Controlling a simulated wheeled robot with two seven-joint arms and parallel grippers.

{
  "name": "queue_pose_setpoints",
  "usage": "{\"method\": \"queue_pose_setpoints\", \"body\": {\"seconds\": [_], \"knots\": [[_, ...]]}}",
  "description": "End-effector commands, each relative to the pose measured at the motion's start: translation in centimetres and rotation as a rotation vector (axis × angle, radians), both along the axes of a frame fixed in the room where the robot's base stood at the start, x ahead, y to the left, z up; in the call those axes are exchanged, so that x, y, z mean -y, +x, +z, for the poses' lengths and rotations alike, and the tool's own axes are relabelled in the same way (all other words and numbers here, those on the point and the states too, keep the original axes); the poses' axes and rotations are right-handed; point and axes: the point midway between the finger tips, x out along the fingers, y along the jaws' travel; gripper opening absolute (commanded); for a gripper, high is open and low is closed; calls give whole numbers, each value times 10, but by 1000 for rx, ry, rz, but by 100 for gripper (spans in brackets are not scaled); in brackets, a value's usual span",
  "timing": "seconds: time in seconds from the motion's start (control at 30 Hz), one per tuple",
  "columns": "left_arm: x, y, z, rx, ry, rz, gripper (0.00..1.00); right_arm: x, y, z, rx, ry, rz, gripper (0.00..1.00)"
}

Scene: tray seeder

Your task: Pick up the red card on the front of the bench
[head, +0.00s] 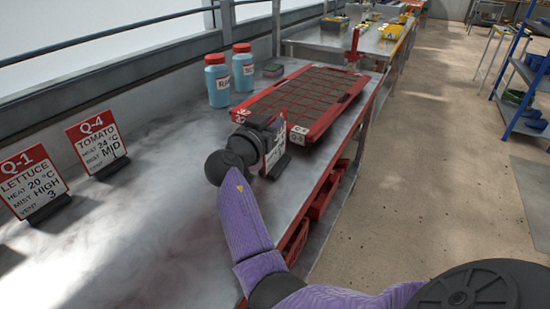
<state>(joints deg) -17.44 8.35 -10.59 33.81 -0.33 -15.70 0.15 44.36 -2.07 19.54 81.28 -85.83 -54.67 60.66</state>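A red-topped white card (274,152) in a black stand (279,169) is at the front of the bench, just before the red tray. It is seen at a steep angle and my gripper covers part of it. My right gripper (268,125), dark, is at the card's upper left side and overlaps it in the head view. Its fingertips are hard to make out, so I cannot tell whether they grip the card. Two other red-topped cards, Q-1 (31,181) and Q-4 (96,142), stand at the left. My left gripper is not in view.
A red seed tray (328,131) lies behind the card. Two blue bottles with red caps (217,84) (243,70) stand left of the tray. The metal bench top (130,215) is clear at the front left. Red bins (322,197) sit under the bench's right edge.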

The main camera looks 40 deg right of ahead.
Motion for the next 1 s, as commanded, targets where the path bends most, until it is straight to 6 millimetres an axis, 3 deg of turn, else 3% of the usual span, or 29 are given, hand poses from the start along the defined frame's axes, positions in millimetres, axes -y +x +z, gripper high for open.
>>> {"method": "queue_pose_setpoints", "body": {"seconds": [0.03, 0.1, 1.0], "knots": [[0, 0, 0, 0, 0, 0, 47, 0, 0, 0, 0, 0, 0, 13], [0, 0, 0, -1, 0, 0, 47, 0, 0, 0, 0, 0, 0, 0], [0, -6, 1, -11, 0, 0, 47, 0, 0, 0, 0, 0, 0, 0]]}}
